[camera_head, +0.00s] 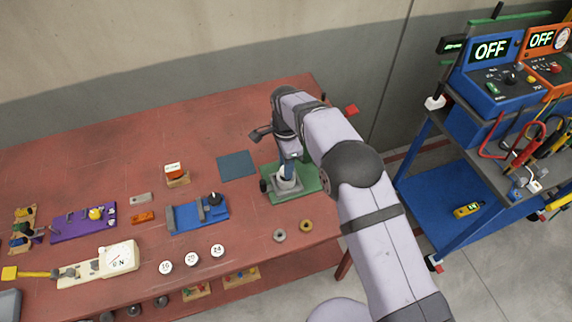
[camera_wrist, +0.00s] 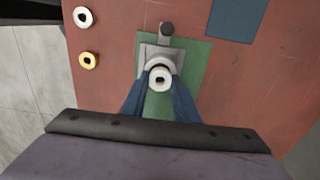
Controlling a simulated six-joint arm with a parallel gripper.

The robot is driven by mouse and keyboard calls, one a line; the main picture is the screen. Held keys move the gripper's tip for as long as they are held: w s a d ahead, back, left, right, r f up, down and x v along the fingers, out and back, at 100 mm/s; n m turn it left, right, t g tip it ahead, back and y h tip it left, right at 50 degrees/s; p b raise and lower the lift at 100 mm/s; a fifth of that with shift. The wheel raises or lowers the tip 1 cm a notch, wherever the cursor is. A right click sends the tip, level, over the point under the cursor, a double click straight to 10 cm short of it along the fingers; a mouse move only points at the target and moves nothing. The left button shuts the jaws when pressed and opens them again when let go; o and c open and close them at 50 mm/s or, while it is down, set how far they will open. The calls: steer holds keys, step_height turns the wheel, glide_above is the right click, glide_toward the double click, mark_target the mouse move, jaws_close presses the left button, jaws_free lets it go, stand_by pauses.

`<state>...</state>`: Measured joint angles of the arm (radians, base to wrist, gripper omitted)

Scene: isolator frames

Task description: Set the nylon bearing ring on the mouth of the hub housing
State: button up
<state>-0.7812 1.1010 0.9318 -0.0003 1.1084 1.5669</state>
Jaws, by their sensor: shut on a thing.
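The white nylon bearing ring (camera_wrist: 160,79) is between the blue fingertips of my gripper (camera_wrist: 159,88), which is shut on it. The grey hub housing (camera_wrist: 147,56) is right beyond the ring in the wrist view and partly hidden by it. It stands on a green plate (camera_wrist: 187,60). In the head view, my gripper (camera_head: 288,163) points down over the hub housing (camera_head: 283,188) on the green plate (camera_head: 307,180). A white part shows at the housing's top. I cannot tell whether the ring touches the mouth or is just above it.
A grey ring (camera_head: 279,235) and a brass-yellow ring (camera_head: 306,225) lie near the table's front edge. A blue fixture (camera_head: 185,216) and a flat dark-blue mat (camera_head: 237,165) are to the left. An instrument cart (camera_head: 475,130) stands apart at the right.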

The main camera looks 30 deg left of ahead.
steer(key=shift+f+b, duration=0.55)
steer(key=shift+f, duration=0.4)
steer(key=o, duration=1.1)
steer(key=shift+r+b, duration=1.5)
steer(key=shift+r, duration=2.2)
steer(key=shift+d, duration=0.1)
